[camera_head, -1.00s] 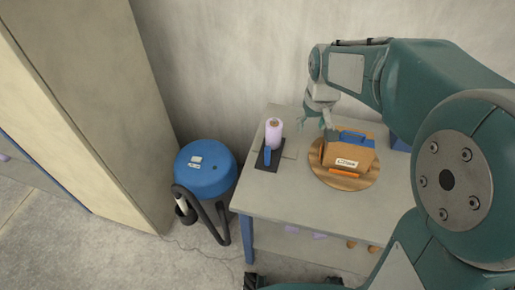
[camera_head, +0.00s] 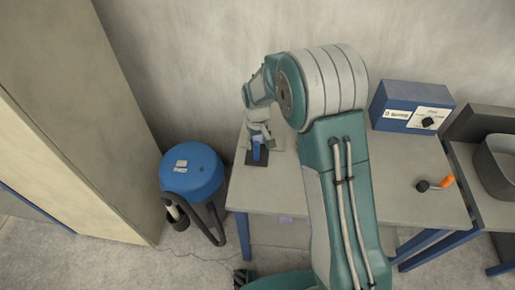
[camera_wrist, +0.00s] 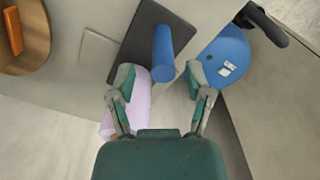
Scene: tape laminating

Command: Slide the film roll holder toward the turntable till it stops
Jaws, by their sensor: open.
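The film roll holder has a dark flat base (camera_head: 257,159) and an upright blue handle (camera_head: 257,149), near the table's left end. In the wrist view the handle (camera_wrist: 163,55) stands ahead of and between my open fingers. The lilac film roll (camera_wrist: 137,105) shows partly behind my left-hand finger. My gripper (camera_wrist: 160,75) is open and empty; in the head view it (camera_head: 258,137) is right above the holder and covers most of the roll. Contact cannot be told. The round wooden turntable (camera_wrist: 38,45) is at the wrist view's left edge; my arm hides it in the head view.
A blue drum-like vacuum (camera_head: 192,172) stands on the floor left of the table (camera_head: 400,190). A blue control box (camera_head: 411,104) and an orange-tipped handle (camera_head: 437,184) are on the right. A wall is close behind.

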